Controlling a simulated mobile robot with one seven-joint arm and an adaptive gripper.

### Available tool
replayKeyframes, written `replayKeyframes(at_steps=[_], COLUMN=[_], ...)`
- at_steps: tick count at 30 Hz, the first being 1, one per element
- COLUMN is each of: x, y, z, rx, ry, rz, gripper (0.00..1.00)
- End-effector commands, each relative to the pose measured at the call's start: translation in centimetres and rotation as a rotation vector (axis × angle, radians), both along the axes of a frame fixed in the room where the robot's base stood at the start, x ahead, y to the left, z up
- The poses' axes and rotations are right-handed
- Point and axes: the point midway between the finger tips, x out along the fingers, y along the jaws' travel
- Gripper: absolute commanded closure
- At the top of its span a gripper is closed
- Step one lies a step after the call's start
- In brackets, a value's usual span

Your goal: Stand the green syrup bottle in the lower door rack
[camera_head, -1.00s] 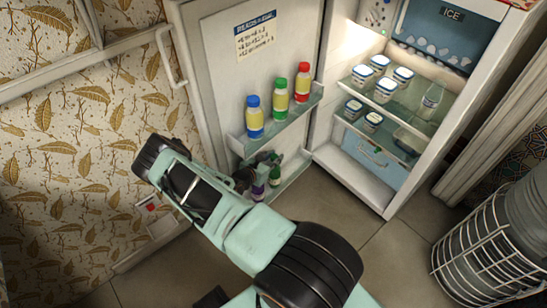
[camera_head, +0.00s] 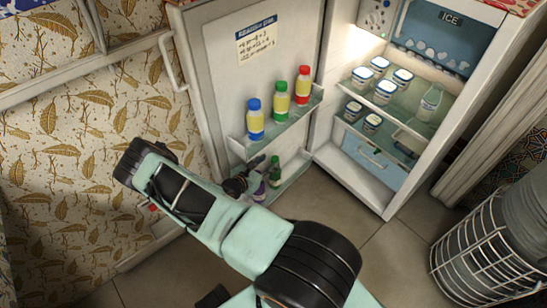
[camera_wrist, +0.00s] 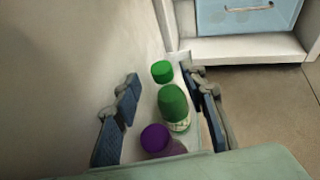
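In the wrist view a green bottle (camera_wrist: 175,108) with a pale label stands in the lower door rack (camera_wrist: 186,140). A purple-capped bottle (camera_wrist: 157,140) stands on its near side and a lighter green cap (camera_wrist: 162,71) shows on its far side. My gripper (camera_wrist: 163,112) is open, its fingers spread on either side of the bottles with visible gaps. In the head view my gripper (camera_head: 246,176) is at the lower rack, partly covering it. One green bottle (camera_head: 275,170) and the purple bottle (camera_head: 259,188) show there; I cannot tell which green one this is.
The upper door rack (camera_head: 292,121) holds blue-, green- and red-capped bottles above my gripper. The open door (camera_head: 215,75) stands close beside it. The fridge shelves (camera_head: 410,100) hold several jars. A wire basket (camera_head: 490,245) stands at right. The floor (camera_head: 320,207) before the fridge is clear.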

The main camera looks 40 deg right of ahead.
Motion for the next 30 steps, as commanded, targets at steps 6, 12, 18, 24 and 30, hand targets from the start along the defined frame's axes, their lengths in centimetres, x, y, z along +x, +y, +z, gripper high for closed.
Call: replayKeyframes(at_steps=[6, 12, 18, 24, 30], x=[-1.4, -2.0, -2.2, -2.1, -2.2], y=[3.8, 5.4, 5.6, 5.6, 5.6], z=[1.9, 2.5, 2.5, 2.5, 2.5], rx=[0.0, -0.002, -0.002, -0.002, 0.001], ry=[0.0, 0.0, 0.0, 0.0, 0.001], rz=[0.001, 0.0, -0.001, -0.001, -0.003], gripper=[0.61, 0.61, 0.61, 0.61, 0.61])
